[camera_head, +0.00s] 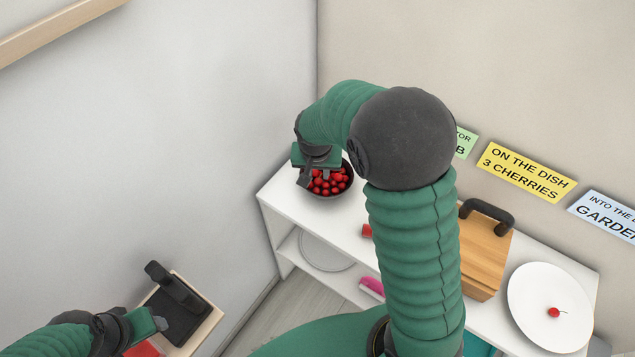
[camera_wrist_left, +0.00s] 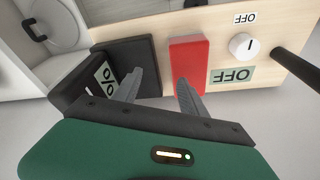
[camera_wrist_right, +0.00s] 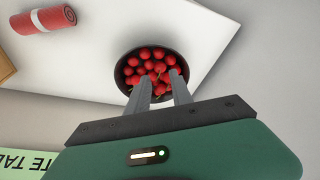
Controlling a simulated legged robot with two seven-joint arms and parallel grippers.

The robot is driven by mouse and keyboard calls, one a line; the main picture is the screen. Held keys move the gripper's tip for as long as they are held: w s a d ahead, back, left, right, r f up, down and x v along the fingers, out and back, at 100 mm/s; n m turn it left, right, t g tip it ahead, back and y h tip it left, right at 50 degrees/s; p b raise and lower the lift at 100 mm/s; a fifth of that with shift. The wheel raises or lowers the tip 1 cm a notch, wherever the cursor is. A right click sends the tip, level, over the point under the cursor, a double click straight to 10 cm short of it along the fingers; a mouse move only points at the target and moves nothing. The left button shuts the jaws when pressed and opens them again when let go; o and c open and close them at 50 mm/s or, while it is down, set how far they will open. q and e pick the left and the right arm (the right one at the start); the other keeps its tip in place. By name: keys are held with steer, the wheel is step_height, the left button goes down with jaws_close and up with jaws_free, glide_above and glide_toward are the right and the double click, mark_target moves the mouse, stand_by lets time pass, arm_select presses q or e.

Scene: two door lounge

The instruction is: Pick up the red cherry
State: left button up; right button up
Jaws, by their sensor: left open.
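Several red cherries (camera_head: 330,183) lie in a dark round bowl (camera_head: 348,182) at the left end of the white shelf top. They also fill the bowl in the right wrist view (camera_wrist_right: 147,54). A single red cherry (camera_head: 554,312) with a stem lies on a white dish (camera_head: 529,278) at the right. My right gripper (camera_wrist_right: 160,76) is over the bowl, its fingers pointing down among the cherries. The fingers are apart with cherries showing between them; I cannot tell if one is gripped. My left gripper (camera_wrist_left: 157,76) is open and empty, away from the cherries.
A wooden block with a black handle (camera_head: 484,250) stands between bowl and dish. A red roll (camera_wrist_right: 43,20) lies near the bowl. A wooden panel (camera_wrist_left: 140,20) with a red block (camera_wrist_left: 188,66) and a knob (camera_wrist_left: 243,46) is near my left gripper. Walls close the corner behind.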

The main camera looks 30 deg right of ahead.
mark_target(318, 180)
steer(key=x, duration=0.6)
steer(key=shift+w, duration=0.1)
jaws_close()
